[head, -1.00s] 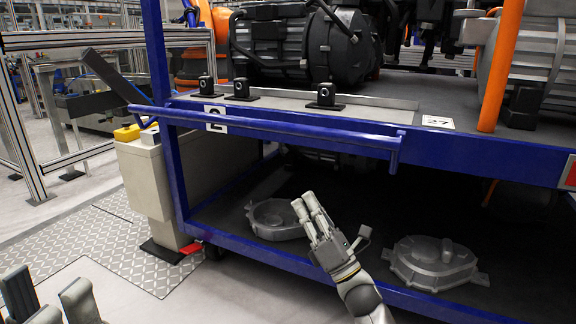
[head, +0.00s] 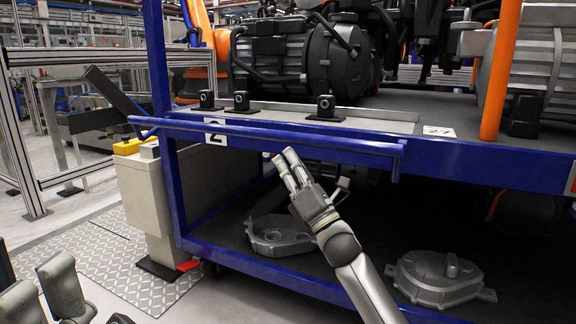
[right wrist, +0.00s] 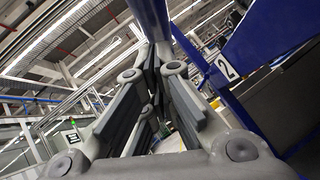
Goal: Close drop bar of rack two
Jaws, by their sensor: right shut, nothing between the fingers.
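Three black mounts stand along the upper shelf (head: 375,113), with a motor (head: 345,60) behind them. Two grey castings (head: 280,236) (head: 440,278) lie on the lower shelf. A beige cabinet (head: 142,200) stands beside the left post.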

